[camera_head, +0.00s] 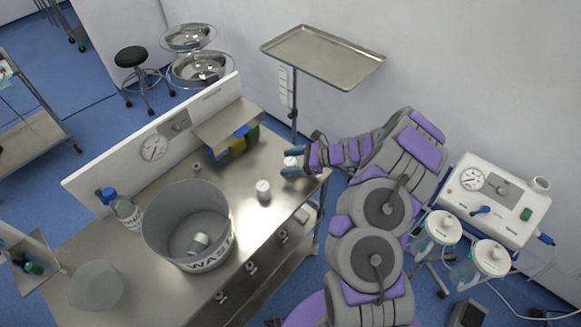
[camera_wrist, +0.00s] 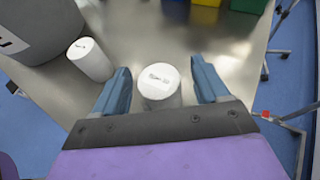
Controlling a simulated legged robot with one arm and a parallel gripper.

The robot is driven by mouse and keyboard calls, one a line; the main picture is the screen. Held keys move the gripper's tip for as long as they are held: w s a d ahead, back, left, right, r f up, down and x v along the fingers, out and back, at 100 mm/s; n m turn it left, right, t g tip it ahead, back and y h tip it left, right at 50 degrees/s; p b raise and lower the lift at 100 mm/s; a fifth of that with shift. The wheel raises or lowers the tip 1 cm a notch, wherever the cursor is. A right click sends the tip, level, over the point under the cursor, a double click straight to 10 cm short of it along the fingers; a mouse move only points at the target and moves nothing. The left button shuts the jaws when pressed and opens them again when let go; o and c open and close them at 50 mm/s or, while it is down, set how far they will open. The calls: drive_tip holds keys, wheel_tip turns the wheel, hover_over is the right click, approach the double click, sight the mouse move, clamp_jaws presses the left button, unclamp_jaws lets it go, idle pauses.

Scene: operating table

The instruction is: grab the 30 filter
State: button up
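A white cylindrical filter (camera_wrist: 159,84) stands upright between my gripper's (camera_wrist: 161,78) two blue fingers in the wrist view. The fingers are apart, with a gap on each side of it. Small dark marking shows on its top, too blurred to read surely. In the head view the same filter (camera_head: 290,162) is at the table's right end, partly hidden by my gripper (camera_head: 291,164). A second white filter (camera_head: 263,190) stands left of it, and also shows in the wrist view (camera_wrist: 90,60). I cannot tell which one is the 30.
A grey waste bin (camera_head: 158,228) with a white object (camera_head: 199,243) inside stands on the metal table (camera_head: 235,265). Coloured boxes (camera_head: 237,146) sit under a small shelf (camera_head: 226,122) behind. A bottle (camera_head: 124,208) stands at the left. Bare table surrounds the filters.

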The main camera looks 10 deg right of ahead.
drive_tip(key=c, duration=1)
